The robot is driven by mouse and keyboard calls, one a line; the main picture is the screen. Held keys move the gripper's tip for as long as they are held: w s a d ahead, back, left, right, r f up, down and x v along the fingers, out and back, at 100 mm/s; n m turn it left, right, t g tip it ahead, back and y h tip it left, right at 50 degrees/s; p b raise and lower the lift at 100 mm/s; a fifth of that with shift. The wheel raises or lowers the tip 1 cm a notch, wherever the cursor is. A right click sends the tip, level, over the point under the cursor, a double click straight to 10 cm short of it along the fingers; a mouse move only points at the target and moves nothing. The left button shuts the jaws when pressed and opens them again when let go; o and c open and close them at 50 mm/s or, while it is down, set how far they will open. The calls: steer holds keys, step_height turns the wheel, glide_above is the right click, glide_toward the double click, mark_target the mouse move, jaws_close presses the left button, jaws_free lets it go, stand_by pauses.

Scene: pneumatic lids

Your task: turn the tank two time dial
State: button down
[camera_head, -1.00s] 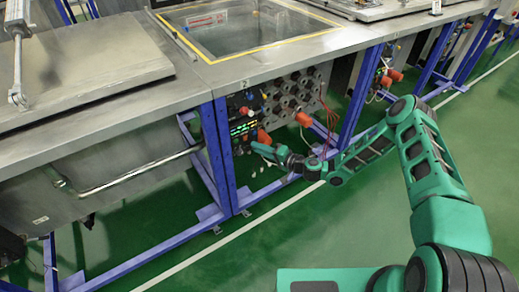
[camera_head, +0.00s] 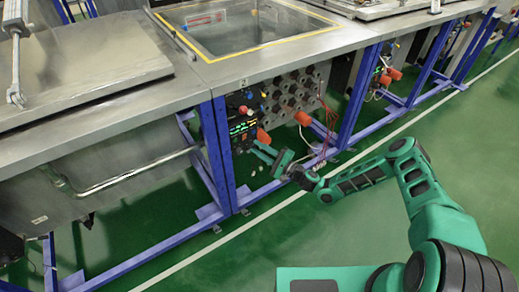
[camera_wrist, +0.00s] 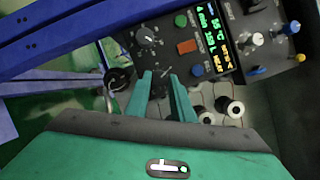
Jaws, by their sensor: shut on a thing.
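The tank two control panel (camera_head: 242,128) is a black box with a lit display, under the front edge of the tank marked 2. In the wrist view the display (camera_wrist: 212,38) lies sideways at the upper right, among coloured buttons. A black dial with a marked scale (camera_wrist: 147,36) shows beyond my fingertips. My gripper (camera_head: 259,146) reaches the panel's lower part. In the wrist view my gripper (camera_wrist: 160,76) has its two green fingers around a small dark knob, mostly hidden between them, which looks like a dial. Its label cannot be read.
Blue frame legs (camera_head: 218,155) stand left of the panel, and a blue beam (camera_wrist: 80,35) crosses the wrist view. Orange plugs (camera_head: 302,118) and red cables hang to the right. White-capped fittings (camera_wrist: 235,108) sit beside the fingers. The green floor in front is clear.

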steer(key=shift+d+f+m, duration=0.15)
steer(key=shift+f+m, duration=0.05)
steer(key=shift+m, duration=0.2)
steer(key=c, duration=1.5)
jaws_free()
steer(key=shift+c, duration=0.2)
steer(key=shift+r, duration=0.1)
steer(key=v, duration=1)
steer(key=shift+s+d+f, duration=0.2)
steer(key=shift+f, duration=0.05)
steer(key=shift+r, duration=0.1)
